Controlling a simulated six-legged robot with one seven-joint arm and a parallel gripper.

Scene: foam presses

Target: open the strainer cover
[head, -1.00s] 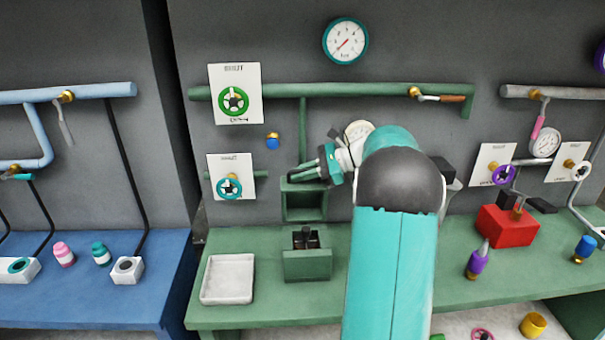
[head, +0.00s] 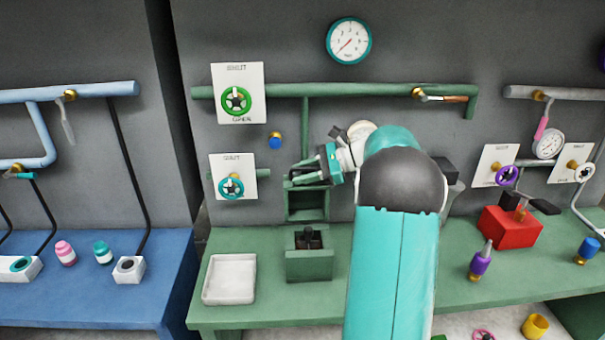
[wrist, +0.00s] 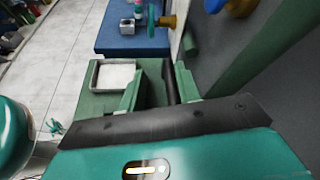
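A green box with an open dark front (head: 306,213) hangs below the vertical green pipe and looks like the strainer; I cannot make out its cover clearly.
A green box with a dark insert (head: 309,264) and a white tray (head: 229,279) stand on the green bench. Valve wheels (head: 237,100) and (head: 231,187) and a blue knob (head: 275,142) are on the wall to the left. A red box (head: 511,228) is at right.

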